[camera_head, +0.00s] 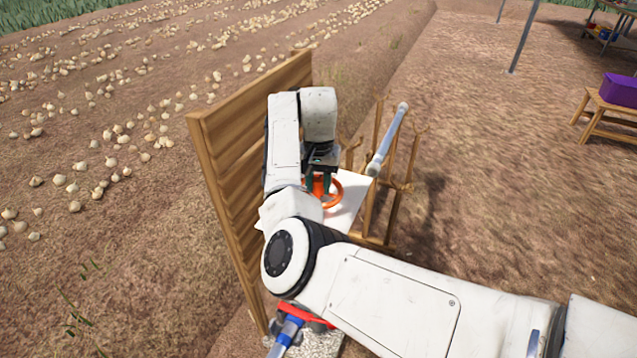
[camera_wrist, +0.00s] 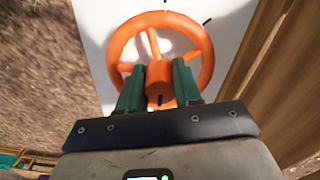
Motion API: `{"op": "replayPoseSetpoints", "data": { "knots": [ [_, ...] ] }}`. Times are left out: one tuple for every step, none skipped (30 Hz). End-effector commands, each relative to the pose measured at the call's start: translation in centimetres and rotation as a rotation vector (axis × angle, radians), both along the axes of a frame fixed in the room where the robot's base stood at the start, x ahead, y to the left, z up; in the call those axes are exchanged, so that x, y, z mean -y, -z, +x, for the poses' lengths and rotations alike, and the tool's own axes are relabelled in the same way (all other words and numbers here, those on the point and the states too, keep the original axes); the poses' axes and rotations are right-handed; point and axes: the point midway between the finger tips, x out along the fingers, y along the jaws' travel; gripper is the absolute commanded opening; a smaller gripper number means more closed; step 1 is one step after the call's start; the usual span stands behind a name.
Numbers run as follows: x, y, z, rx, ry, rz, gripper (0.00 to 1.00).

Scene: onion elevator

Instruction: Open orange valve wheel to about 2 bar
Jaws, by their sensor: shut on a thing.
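The orange valve wheel (camera_wrist: 205,48) lies on a white panel (camera_wrist: 92,12) and fills the upper middle of the wrist view. In the head view the wheel (camera_head: 334,197) shows partly below my gripper, and my arm hides some of it. My gripper (camera_wrist: 159,76) points down onto the wheel's centre. Its two green fingers are shut on the wheel's hub, one on each side. In the head view my gripper (camera_head: 319,186) is over the wheel. A few dark tick marks show on the panel around the rim. No pressure reading can be made out.
A wooden plank wall (camera_head: 235,125) stands close on the left of the panel (camera_head: 352,190). A wooden rack (camera_head: 400,185) with a pale tube (camera_head: 388,140) stands on the right. A blue-and-red object (camera_head: 290,325) is low in front, partly behind my arm. Open soil lies farther right.

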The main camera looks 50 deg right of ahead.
Motion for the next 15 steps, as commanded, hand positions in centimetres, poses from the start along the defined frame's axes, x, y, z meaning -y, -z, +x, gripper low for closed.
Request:
{"op": "replayPoseSetpoints", "data": {
  "knots": [
    [-0.01, -0.02, 0.00, 0.000, 0.000, 0.000, 0.13],
    [-0.01, -0.02, 0.01, 0.000, 0.000, 0.000, 0.10],
    [-0.01, -0.02, 0.00, 0.000, 0.000, 0.000, 0.06],
    [-0.01, -0.02, 0.00, 0.000, 0.000, 0.000, 0.03],
    [-0.01, -0.03, 0.00, 0.000, 0.000, 0.000, 0.03],
    [-0.01, -0.04, -0.01, 0.000, -0.001, 0.000, 0.03],
    [-0.01, -0.06, -0.01, 0.000, -0.002, 0.000, 0.03],
    [0.00, -0.08, -0.01, -0.001, -0.004, -0.001, 0.03],
    [0.00, -0.12, -0.02, -0.001, -0.009, -0.001, 0.03],
    [0.01, -0.15, -0.04, -0.002, -0.014, -0.001, 0.03],
    [0.02, -0.17, -0.05, -0.002, -0.019, -0.001, 0.03],
    [0.03, -0.17, -0.04, -0.002, -0.025, -0.001, 0.03],
    [0.02, -0.14, -0.03, -0.001, -0.029, -0.001, 0.03],
    [0.02, -0.12, -0.02, -0.001, -0.032, -0.001, 0.03],
    [0.02, -0.12, -0.02, -0.001, -0.036, 0.000, 0.03]
  ]
}}
